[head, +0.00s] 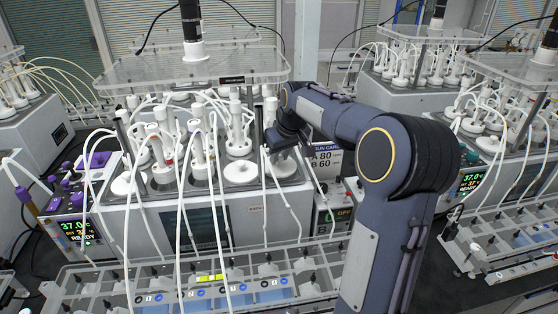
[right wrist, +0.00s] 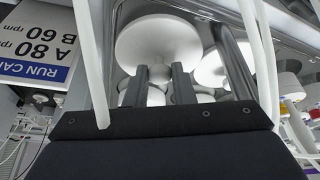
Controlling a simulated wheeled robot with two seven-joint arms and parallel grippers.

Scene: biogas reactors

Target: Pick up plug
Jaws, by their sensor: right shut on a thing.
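My right gripper (head: 276,148) is over the right front corner of the middle reactor bath. In the right wrist view its two dark fingers (right wrist: 160,88) are shut on a white plug (right wrist: 158,42) with a wide round disc. In the head view the plug's disc (head: 283,168) shows just below the gripper, partly hidden by it and by a thin white tube. I cannot tell whether the plug is seated or lifted. My left gripper is not in view.
The reactor bath (head: 255,215) holds several white stoppered vessels with tubes around them. A clear shelf (head: 200,70) hangs above. A sign (head: 326,160) reading A 80, B 60 stands right of the gripper. A rack (head: 205,292) with clips lies in front.

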